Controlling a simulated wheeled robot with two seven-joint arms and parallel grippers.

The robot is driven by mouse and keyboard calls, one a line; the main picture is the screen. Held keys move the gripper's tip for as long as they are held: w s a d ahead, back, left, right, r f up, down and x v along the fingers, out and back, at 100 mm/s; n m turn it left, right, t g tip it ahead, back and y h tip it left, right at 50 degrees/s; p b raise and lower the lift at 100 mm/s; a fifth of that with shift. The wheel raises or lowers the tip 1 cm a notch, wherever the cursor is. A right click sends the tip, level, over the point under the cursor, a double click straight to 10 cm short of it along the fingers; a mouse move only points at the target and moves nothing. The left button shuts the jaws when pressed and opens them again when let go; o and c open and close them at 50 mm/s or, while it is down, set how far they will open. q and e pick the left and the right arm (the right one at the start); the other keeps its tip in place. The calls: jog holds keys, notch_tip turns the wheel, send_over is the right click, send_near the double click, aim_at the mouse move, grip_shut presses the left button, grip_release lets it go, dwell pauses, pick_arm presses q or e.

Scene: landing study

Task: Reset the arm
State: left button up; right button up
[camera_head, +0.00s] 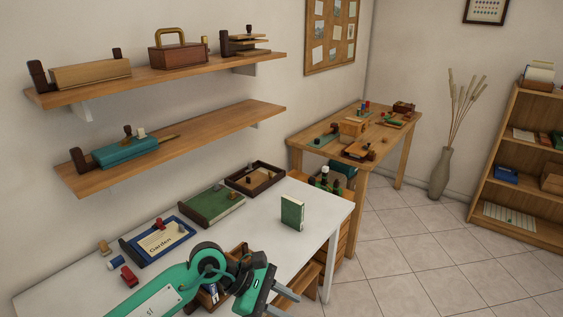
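My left arm, green and black, comes in from the bottom left over the front of the white table (92,288). My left gripper (287,304) is at the bottom centre, near the table's front right edge. Its two grey fingers are apart, with nothing visible between them. The frame's bottom edge cuts close to the lower finger. My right arm and gripper are not in view.
A wooden box (207,298) stands partly hidden behind my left arm. A green book (292,212) stands upright. A blue-framed "Garden" board (157,246), a green board (213,206) and a dark tray (255,180) lie along the wall. Tiled floor is open at right.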

pick_arm(q)
notch_tip(320, 180, up, 13)
jog(key=d+n+t+h, duration=0.1)
jog(key=n+t+h, duration=0.8)
jog(key=n, duration=0.5)
jog(key=w+a+n+t+y, duration=0.3)
jog(key=a+n+t+y, duration=0.4)
jog(key=n+t, duration=0.7)
jog(key=s+a+f+n+g+y, duration=0.2)
jog(key=a+f+n+g+y, duration=0.3)
jog(key=a+f+n+y, duration=1.15)
jog(key=s+f+n+g+h, duration=0.1)
jog(key=s+f+n+g, duration=0.3)
jog(key=s, duration=0.3)
jog(key=s+a+f+n+g+h, duration=0.1)
jog(key=s+f+n+g+h, duration=0.1)
jog(key=s+f+n+g, duration=0.45)
jog(key=s+f+n+g+h, duration=0.1)
jog(key=s+n+g, duration=0.15)
jog(key=s, duration=0.65)
notch_tip(320, 180, down, 31)
jog(key=g, duration=0.2)
jog(key=s+a+f, duration=0.2)
jog(key=s+f, duration=0.8)
jog(key=s+a+f+m, duration=0.1)
jog(key=s+f, duration=0.8)
jog(key=s, duration=0.1)
jog(key=shift+a+f+g, duration=0.35)
jog(key=shift+g, duration=0.05)
